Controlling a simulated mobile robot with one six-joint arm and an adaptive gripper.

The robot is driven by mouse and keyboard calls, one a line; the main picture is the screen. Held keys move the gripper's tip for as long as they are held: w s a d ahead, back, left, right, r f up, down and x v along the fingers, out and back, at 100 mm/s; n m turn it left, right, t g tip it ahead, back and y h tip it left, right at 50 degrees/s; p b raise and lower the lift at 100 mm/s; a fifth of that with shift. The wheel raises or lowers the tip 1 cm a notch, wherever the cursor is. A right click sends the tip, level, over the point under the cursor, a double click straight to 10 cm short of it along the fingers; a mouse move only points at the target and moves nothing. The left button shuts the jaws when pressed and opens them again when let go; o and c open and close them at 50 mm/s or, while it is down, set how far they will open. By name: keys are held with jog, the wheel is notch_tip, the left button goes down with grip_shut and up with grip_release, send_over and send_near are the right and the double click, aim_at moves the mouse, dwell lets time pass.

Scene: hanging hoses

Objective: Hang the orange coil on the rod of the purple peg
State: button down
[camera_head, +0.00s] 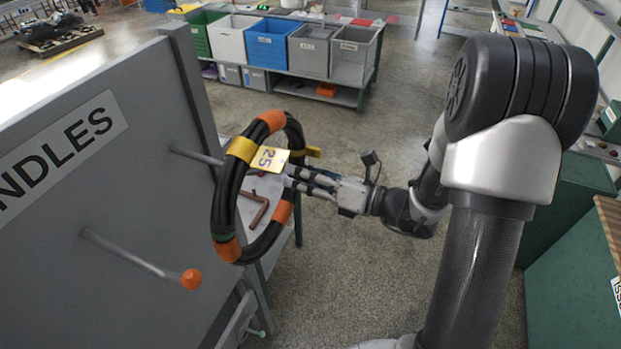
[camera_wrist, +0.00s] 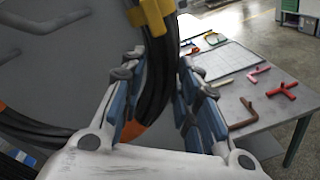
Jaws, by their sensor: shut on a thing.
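The orange coil (camera_head: 227,200) is a ring of black hose with orange bands and a yellow tag marked 25. My gripper (camera_head: 292,172) is shut on its right side and holds it upright beside the grey panel. In the wrist view, my gripper (camera_wrist: 162,68) has a finger on each side of the black hose of the coil (camera_wrist: 155,85). A grey rod (camera_head: 193,156) sticks out of the panel towards the coil. Its tip is hidden by the coil, and I cannot tell whether it enters the ring. No purple tip shows.
A lower peg with an orange tip (camera_head: 190,279) sticks out of the grey panel (camera_head: 90,250). A table (camera_wrist: 265,108) with brown and red pieces stands behind the coil. Several bins (camera_head: 268,45) stand at the back. The floor right of the panel is open.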

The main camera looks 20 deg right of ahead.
jog(key=w+a+f+b, duration=0.4)
jog(key=a, duration=0.2)
jog(key=shift+w+f, duration=0.25)
jog(key=shift+w, duration=0.05)
dwell(0.8)
jog(key=c, duration=1.1)
grip_release()
jog(key=shift+d+f, duration=0.1)
